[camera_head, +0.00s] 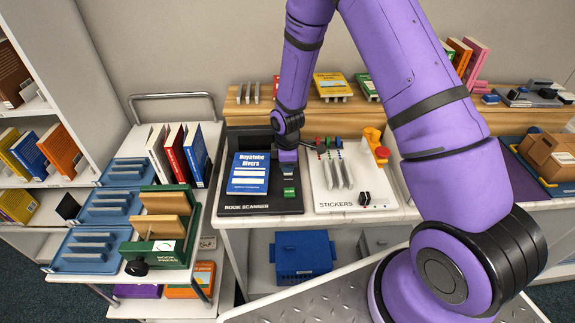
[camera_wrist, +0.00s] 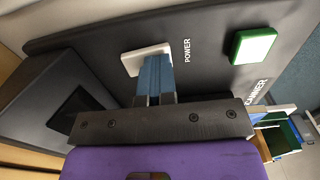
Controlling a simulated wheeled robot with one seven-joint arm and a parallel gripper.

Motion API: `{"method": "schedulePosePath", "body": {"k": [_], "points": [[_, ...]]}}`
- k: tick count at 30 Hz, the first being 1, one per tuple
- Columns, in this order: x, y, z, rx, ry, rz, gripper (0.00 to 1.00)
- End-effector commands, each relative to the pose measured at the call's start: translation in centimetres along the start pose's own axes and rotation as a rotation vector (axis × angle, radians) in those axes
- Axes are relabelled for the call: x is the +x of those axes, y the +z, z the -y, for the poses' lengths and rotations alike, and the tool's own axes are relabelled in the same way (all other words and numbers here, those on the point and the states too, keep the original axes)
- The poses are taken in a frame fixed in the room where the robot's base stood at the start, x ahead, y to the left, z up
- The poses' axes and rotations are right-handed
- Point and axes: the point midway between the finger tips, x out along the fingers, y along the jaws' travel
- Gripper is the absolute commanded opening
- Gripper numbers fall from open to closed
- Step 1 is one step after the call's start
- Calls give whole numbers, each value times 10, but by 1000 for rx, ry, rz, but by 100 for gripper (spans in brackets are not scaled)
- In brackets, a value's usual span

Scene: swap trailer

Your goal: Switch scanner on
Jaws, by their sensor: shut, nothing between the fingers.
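My gripper (camera_head: 289,172) is over the scanner's right part, just right of the book. In the wrist view, my gripper's closed blue fingers (camera_wrist: 156,82) are at the white power switch plate (camera_wrist: 146,57), beside the word POWER. They hide part of the plate, so I cannot tell the switch position or whether they touch it. A green button (camera_wrist: 253,45) with a bright face is apart from the fingers; it shows also in the head view (camera_head: 289,192).
A wooden shelf (camera_head: 245,108) with books runs behind. A cart (camera_head: 125,270) with blue trays and a green book press (camera_head: 160,225) stands at left.

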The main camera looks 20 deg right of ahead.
Motion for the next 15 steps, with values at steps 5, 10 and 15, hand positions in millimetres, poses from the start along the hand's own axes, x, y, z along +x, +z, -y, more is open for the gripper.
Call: {"method": "schedulePosePath", "body": {"k": [5, 10, 15], "points": [[2, 0, 1, 0, -3, 2, 0], [0, 1, -4, 1, -3, 1, 0], [-3, 1, -11, 1, -1, 1, 0]]}}
